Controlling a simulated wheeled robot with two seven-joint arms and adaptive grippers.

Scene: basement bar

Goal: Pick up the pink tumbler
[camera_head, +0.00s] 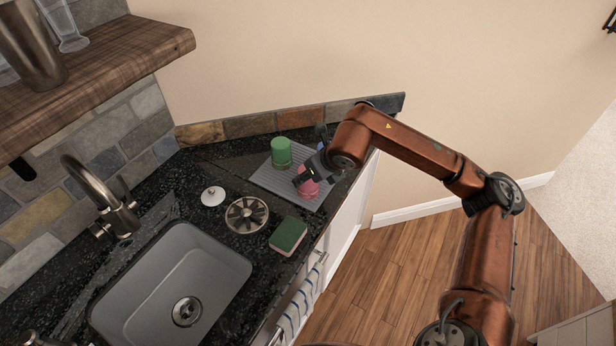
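The pink tumbler (308,188) stands on a grey ribbed drying mat (270,183) on the dark counter. My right arm reaches in from the right, and its dark gripper (309,174) is at the tumbler's upper part. The gripper overlaps the tumbler and hides some of it. I cannot tell whether the fingers touch it or are closed on it. My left gripper is not in view.
A green tumbler (281,152) stands on the mat behind the pink one. A green sponge (289,233), a round metal strainer (246,214) and a white lidded item (212,196) lie nearer the sink (232,277).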

